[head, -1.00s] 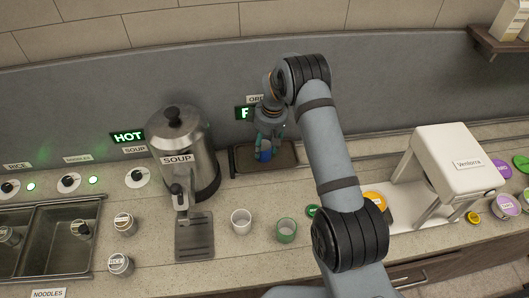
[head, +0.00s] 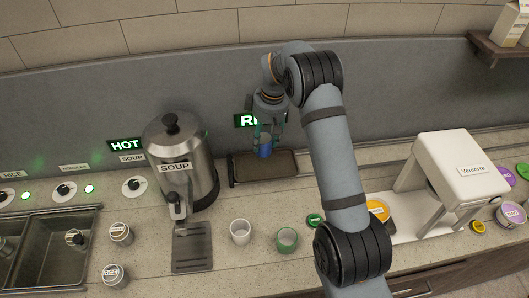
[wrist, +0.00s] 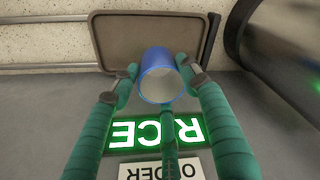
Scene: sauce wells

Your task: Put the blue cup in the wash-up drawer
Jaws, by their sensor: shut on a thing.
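The blue cup (head: 265,151) is between the fingers of my gripper (head: 266,142), just above the dark tray (head: 285,168) at the back of the counter. In the wrist view the cup (wrist: 152,62) sits between the green fingertips, its open pale mouth facing the camera. My gripper (wrist: 156,74) is shut on it. The tray (wrist: 120,35) shows behind the cup there. No drawer labelled wash-up can be read; a drawer front with a handle (head: 415,291) shows partly at the lower right edge.
A steel soup urn (head: 180,160) stands left of the tray. A white cup (head: 240,231) and a green cup (head: 287,239) stand on the counter in front. A white Ventorra machine (head: 445,170) is at right. My arm crosses the middle.

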